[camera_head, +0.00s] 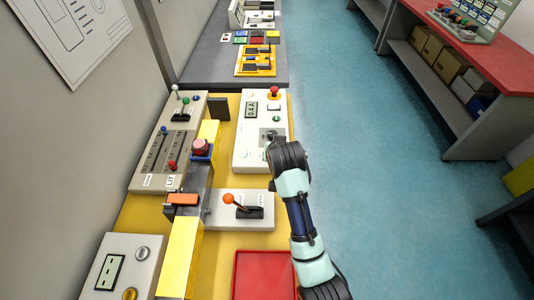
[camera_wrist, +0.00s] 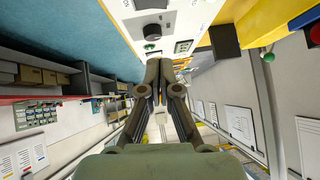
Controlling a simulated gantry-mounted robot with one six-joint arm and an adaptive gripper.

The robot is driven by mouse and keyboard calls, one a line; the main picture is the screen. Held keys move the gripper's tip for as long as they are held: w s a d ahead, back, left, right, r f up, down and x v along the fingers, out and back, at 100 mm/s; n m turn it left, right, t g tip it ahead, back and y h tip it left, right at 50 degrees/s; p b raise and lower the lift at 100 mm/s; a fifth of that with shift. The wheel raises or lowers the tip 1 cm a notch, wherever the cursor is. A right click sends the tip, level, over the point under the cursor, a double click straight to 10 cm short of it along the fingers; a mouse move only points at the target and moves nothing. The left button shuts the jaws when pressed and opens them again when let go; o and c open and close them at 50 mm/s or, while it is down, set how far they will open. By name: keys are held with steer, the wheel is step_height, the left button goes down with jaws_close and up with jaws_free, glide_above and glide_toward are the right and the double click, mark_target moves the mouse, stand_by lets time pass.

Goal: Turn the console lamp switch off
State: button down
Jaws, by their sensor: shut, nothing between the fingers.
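The white console (camera_head: 249,140) stands on the yellow bench top. It carries a small green display (camera_head: 251,108), a red-topped control and a grey plate with a dark switch-like part (camera_head: 267,134). I cannot tell for sure which control is the lamp switch. My gripper (camera_head: 272,148) is at the console's right side, close to the grey plate, and hides part of it. In the wrist view the shut, empty fingers (camera_wrist: 159,66) point towards the console, where a black knob (camera_wrist: 152,30) and a green round part (camera_wrist: 149,47) show. Contact cannot be told.
An orange-knobbed lever box (camera_head: 255,211) and a red tray (camera_head: 263,275) are nearer along the bench. The blue floor (camera_head: 400,220) at right is clear.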

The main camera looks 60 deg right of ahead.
steer(key=b+x, duration=0.3)
steer(key=x, duration=0.7)
steer(key=shift+a+f+b, duration=0.1)
steer(key=shift+f+b, duration=0.1)
steer(key=shift+b, duration=0.2)
steer(key=f, duration=0.1)
steer(key=f+b, duration=0.1)
steer(key=f, duration=0.1)
steer(key=shift+w+a+f, duration=0.15)
steer(key=shift+a, duration=0.05)
steer(key=shift+f, duration=0.15)
steer(key=shift+w+f, duration=0.2)
steer(key=shift+s, duration=0.1)
